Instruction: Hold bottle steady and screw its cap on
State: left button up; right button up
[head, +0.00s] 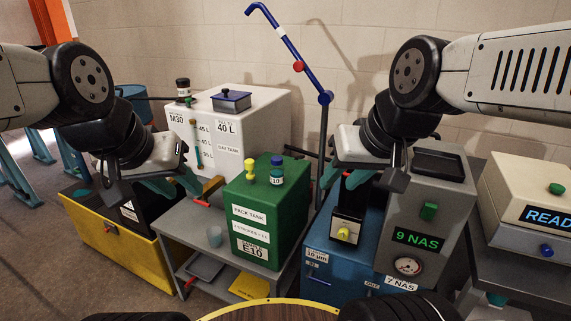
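A small dark bottle (183,88) with a black cap and a pale label stands on the white tank at the back. I cannot tell which is the task's bottle, and no loose cap is identifiable. My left gripper (176,186) has its teal fingers apart, left of the green tank, with nothing seen between them. My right gripper (345,177) has its teal fingers apart, right of the green tank, in front of a black upright part.
A yellow fitting (249,170) stands beside the blue item. The white tank (262,120), blue unit (330,268) and grey unit with a green display (425,205) crowd the area. A blue jointed pole (285,45) rises behind.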

aim_at(277, 172)
jog(key=i+j+z, duration=0.1)
jog(key=z, duration=0.3)
jog(key=j+z, duration=0.2)
jog(key=z, duration=0.2)
jog(key=j+z, duration=0.15)
jog(key=z, duration=0.2)
jog(key=j+z, duration=0.2)
jog(key=z, duration=0.2)
jog(key=j+z, duration=0.15)
jog(key=j, duration=0.4)
jog(key=k+j+z, duration=0.2)
jog(key=j, duration=0.3)
jog(key=j+z, duration=0.15)
jog(key=j, duration=0.4)
jog(key=k+j+z, duration=0.15)
jog(key=j, duration=0.35)
jog(key=k+j, duration=0.1)
jog(key=j, duration=0.4)
